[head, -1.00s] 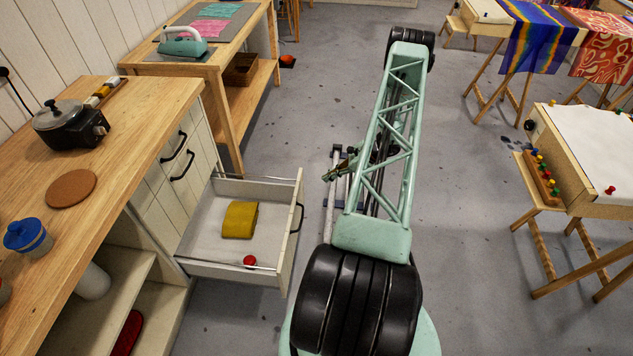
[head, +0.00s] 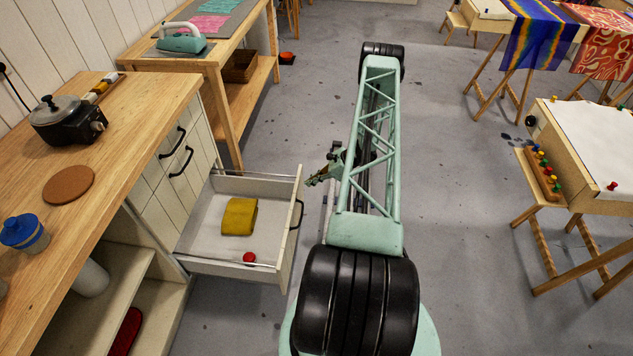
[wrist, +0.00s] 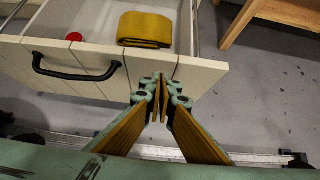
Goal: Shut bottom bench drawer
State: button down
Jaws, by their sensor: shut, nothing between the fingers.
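The bottom bench drawer (head: 205,257) stands pulled out from the wooden bench in the head view, with its black handle (head: 296,214) on the front. Inside lie a folded mustard cloth (head: 239,216) and a small red round object (head: 249,257). In the wrist view the drawer front (wrist: 190,74) and handle (wrist: 75,70) show, with the cloth (wrist: 145,29) behind. Contact cannot be told. In the head view my gripper (head: 310,181) is beside the front's far end.
Two closed drawer fronts with black handles (head: 181,161) sit above and behind the open drawer. An open shelf (head: 115,275) lies to its near side. A second wooden table (head: 228,100) stands beyond.

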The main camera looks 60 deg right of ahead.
jog(key=shift+w+a, duration=0.25)
jog(key=shift+w, duration=0.4)
jog(key=shift+w+a, duration=0.2)
jog(key=shift+w, duration=0.45)
